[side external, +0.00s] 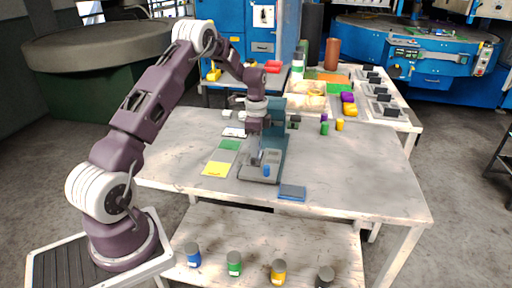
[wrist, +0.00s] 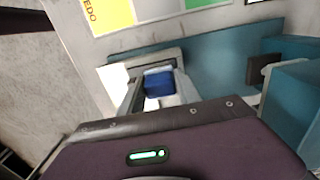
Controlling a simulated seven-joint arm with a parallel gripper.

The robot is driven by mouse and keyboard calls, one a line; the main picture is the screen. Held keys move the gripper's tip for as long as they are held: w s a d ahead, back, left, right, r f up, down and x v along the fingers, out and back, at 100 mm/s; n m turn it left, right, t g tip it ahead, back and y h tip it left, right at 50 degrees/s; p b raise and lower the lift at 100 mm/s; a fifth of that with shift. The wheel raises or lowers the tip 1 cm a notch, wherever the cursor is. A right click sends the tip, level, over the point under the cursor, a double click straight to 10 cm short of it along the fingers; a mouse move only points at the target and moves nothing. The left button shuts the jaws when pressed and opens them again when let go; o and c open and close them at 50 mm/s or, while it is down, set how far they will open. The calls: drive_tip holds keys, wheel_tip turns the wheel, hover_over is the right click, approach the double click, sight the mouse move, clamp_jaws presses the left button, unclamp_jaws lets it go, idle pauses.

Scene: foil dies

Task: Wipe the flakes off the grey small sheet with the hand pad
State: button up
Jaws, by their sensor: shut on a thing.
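My gripper (side external: 257,158) points down at the teal press, low over its grey bed. In the wrist view a blue block (wrist: 158,83), which looks like the hand pad, sits between the jaws, and they are shut on it. The block shows as a small blue spot (side external: 267,170) in the side view. A grey small sheet (side external: 223,157) lies on the table left of the press, between a green sheet (side external: 230,145) and a yellow sheet (side external: 216,169). The gripper is to its right, apart from it. I cannot make out flakes on it.
The teal press (side external: 277,140) stands close to the gripper. A flat blue-grey block (side external: 292,193) lies at the table's front. Small green and yellow pots stand farther back. The table's right side (side external: 370,185) is clear. Several jars stand on the lower shelf.

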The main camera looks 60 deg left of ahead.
drive_tip(key=shift+w+d, duration=0.2)
drive_tip(key=shift+d, duration=0.05)
drive_tip(key=shift+s+a, duration=0.5)
drive_tip(key=shift+w+d, duration=0.1)
drive_tip(key=shift+w+d, duration=0.4)
idle(0.5)
drive_tip(key=shift+s+a+f, duration=0.1)
drive_tip(key=shift+s+a, duration=0.4)
